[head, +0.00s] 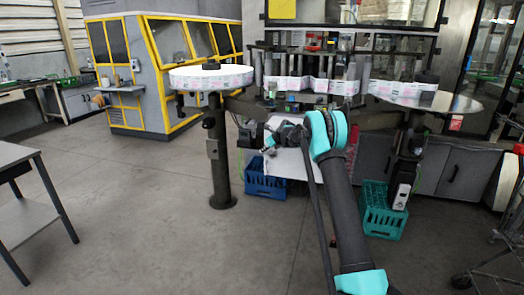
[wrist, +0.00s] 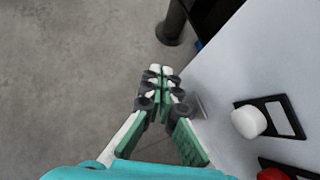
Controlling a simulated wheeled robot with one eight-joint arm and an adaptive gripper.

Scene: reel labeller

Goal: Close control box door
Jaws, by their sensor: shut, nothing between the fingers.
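A pale grey panel, which looks like the control box door (head: 291,166), hangs below the labeller, partly hidden behind my arm in the head view. In the wrist view the panel (wrist: 235,70) fills the right side, with a white knob and a red button on dark plates. My gripper (head: 270,146) is at the panel's upper left in the head view. In the wrist view my gripper (wrist: 160,72) is shut and empty, just left of the panel's edge. I cannot tell whether it touches the panel. The box's inside and hinge do not show.
A blue crate (head: 264,178) stands on the floor below the panel, and a teal crate (head: 380,212) stands to the right. A dark post (head: 217,160) holds the white reel (head: 211,77) at left. Open floor lies in front and left.

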